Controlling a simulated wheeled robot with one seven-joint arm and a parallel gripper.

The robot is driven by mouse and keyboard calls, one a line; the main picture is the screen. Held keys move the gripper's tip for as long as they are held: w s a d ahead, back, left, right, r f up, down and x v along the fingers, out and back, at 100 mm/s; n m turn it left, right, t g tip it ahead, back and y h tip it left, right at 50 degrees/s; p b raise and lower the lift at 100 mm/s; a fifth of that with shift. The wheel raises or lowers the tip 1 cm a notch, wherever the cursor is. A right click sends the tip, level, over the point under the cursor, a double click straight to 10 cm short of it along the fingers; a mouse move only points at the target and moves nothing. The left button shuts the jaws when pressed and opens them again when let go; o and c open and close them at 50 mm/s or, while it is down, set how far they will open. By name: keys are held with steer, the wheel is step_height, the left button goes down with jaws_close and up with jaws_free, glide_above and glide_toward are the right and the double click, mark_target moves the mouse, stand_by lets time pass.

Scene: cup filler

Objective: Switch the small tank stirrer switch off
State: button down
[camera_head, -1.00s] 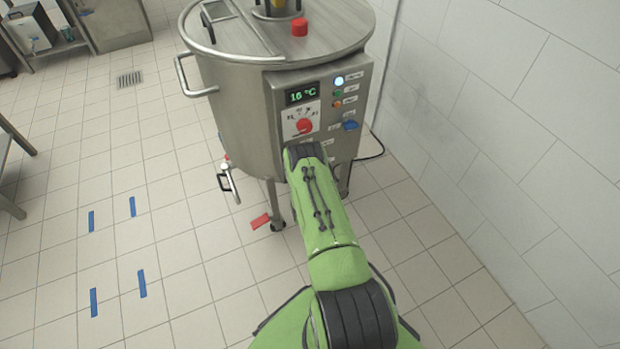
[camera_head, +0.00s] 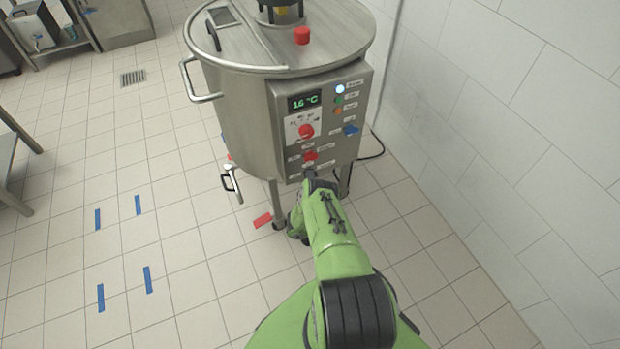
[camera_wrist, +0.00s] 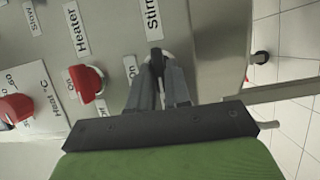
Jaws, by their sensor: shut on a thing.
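The tank (camera_head: 237,110) is a round steel vessel with a control panel (camera_head: 280,115) on its front. In the wrist view a dark stirrer switch (camera_wrist: 156,53) on a pale round base sits just below the "Stirr..." label (camera_wrist: 153,18), which is cut off by the frame edge. My gripper (camera_wrist: 158,72) is shut on this switch, with a finger on each side. The fingers hide most of the switch, so its setting cannot be told. An "On" label (camera_wrist: 130,68) is beside it. In the head view my gripper (camera_head: 309,174) is at the panel's lower edge.
A red heater switch (camera_wrist: 87,84) and a red heat knob (camera_wrist: 14,108) are close by on the panel. A blue switch (camera_head: 351,129) is at the panel's right. A white tiled wall (camera_head: 480,100) stands to the right.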

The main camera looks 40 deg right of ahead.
steer(key=shift+s+f, duration=0.1)
stand_by(0.3)
steer(key=c, duration=1.2)
jaws_free()
steer(key=shift+o, duration=0.2)
